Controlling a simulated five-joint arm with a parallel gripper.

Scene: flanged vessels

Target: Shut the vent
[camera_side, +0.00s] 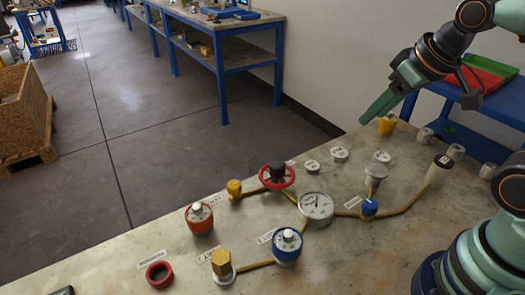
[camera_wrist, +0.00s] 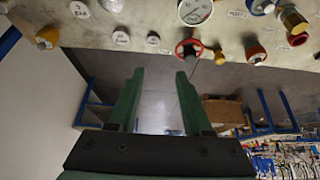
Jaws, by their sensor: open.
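My gripper (camera_side: 384,103) is at the upper right of the side view, above the back of the worktop, with nothing in it. In the wrist view its two green fingers (camera_wrist: 160,76) are spread apart and empty. No label reading "vent" is legible. A red handwheel (camera_side: 277,175) with a dark hub sits mid-panel, and in the wrist view it (camera_wrist: 189,48) lies beyond the fingertips. A small blue knob (camera_side: 369,208) sits on the yellow piping. A yellow fitting (camera_side: 387,124) stands near the fingers in the side view.
The worktop (camera_side: 160,238) bears a white gauge (camera_side: 316,207), an orange-red vessel (camera_side: 199,218), a blue vessel (camera_side: 287,246), a brass fitting (camera_side: 221,263) and a red ring (camera_side: 159,274). White caps (camera_side: 340,154) stand along the back. A blue table with a red tray (camera_side: 484,80) is behind.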

